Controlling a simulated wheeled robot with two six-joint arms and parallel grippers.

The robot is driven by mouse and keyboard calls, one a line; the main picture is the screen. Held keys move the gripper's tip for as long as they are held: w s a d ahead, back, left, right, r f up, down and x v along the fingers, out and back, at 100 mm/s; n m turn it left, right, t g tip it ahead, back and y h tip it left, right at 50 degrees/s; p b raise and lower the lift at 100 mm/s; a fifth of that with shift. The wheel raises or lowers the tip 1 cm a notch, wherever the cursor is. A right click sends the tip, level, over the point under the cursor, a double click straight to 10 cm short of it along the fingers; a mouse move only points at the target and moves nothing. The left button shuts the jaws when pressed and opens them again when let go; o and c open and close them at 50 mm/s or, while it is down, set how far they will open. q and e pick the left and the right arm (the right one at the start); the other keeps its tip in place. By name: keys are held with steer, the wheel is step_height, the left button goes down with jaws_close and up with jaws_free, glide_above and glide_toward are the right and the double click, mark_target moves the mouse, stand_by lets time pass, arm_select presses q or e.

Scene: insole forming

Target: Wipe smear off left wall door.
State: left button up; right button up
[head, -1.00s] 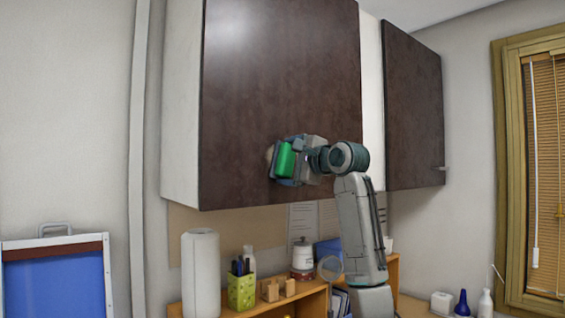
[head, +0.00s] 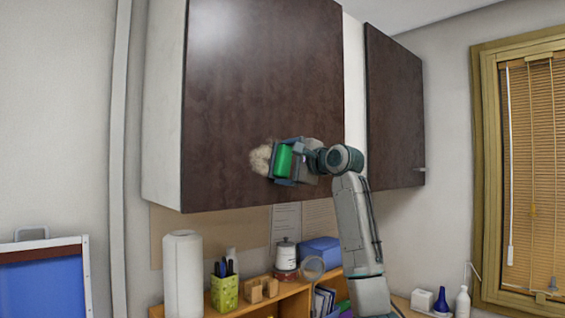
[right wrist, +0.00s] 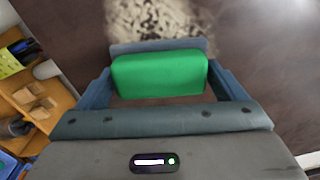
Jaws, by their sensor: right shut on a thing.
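The left wall door (head: 240,75) is a dark brown cabinet front in the head view. A pale beige smear (head: 260,158) shows on its lower part; it also shows at the top of the right wrist view (right wrist: 160,22). My right gripper (head: 287,162) is shut on a green block-like sponge (right wrist: 158,75), just right of the smear in the head view. The sponge (head: 283,160) is close to the door; I cannot tell whether it touches. The gripper hides part of the door and perhaps part of the smear. My left gripper is not in view.
A second dark wall door (head: 395,110) hangs to the right. Below stand a paper towel roll (head: 183,275), a green pen holder (head: 224,290), a lidded canister (head: 285,258) and a wooden shelf (head: 300,292). The door front around the gripper is clear.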

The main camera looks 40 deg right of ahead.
mark_target(289, 149)
steer(key=shift+d+r+p, duration=0.4)
steer(key=shift+r+p, duration=0.15)
steer(key=shift+r, duration=0.15)
steer(key=shift+s+a+b, duration=0.2)
steer(key=shift+a+b, duration=0.25)
steer(key=shift+a, duration=2.1)
steer(key=shift+s+a+b, duration=0.15)
steer(key=shift+a+b, duration=0.25)
steer(key=shift+a, duration=2.1)
steer(key=shift+r+p, duration=0.7)
steer(key=shift+r, duration=0.25)
steer(key=shift+w+d, duration=0.2)
steer(key=shift+d, duration=2.45)
steer(key=shift+w+d+f, duration=0.1)
steer(key=shift+w+d, duration=0.05)
steer(key=shift+d, duration=1.35)
steer(key=shift+d+p, duration=0.45)
steer(key=shift+d, duration=0.25)
steer(key=shift+w+d, duration=0.15)
steer(key=shift+d, duration=1.05)
